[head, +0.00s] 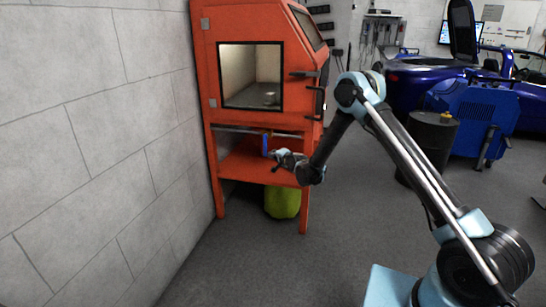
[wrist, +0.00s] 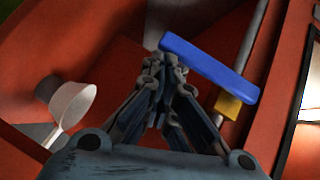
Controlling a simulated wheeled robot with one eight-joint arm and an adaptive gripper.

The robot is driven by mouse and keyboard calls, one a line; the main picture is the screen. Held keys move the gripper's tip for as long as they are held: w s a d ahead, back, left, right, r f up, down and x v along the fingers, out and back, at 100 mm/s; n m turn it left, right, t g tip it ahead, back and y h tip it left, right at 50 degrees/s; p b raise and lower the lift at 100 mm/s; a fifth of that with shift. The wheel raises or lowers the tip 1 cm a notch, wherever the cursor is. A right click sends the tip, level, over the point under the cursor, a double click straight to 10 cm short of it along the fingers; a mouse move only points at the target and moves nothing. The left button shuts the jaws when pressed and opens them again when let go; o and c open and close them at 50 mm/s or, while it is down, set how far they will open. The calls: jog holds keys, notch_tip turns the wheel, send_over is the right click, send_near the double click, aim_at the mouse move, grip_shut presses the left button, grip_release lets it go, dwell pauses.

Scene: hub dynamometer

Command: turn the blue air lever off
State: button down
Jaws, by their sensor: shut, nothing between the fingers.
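The blue air lever (head: 265,145) shows in the head view under the window of the orange cabinet (head: 262,22), hanging roughly upright. In the wrist view the blue lever (wrist: 208,68) is a long bar running from the upper middle down to the right, with a brass-coloured fitting (wrist: 229,106) near its right end. My gripper (head: 273,157) is beside the lever's lower end in the head view. In the wrist view my gripper (wrist: 155,65) is shut and empty, its fingertips close to the lever's left end. I cannot tell whether they touch it.
A white funnel-shaped piece (wrist: 72,103) is at the left of the wrist view. A grey pipe (wrist: 246,45) runs by the lever. A yellow-green bag (head: 283,202) sits under the cabinet's shelf. A wall (head: 90,130) stands close on the left. A dark drum (head: 432,140) stands to the right.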

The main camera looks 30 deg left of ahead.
dwell(0.3)
jog(key=s+d, duration=0.4)
jog(key=d, duration=0.8)
jog(key=shift+s+d, duration=0.2)
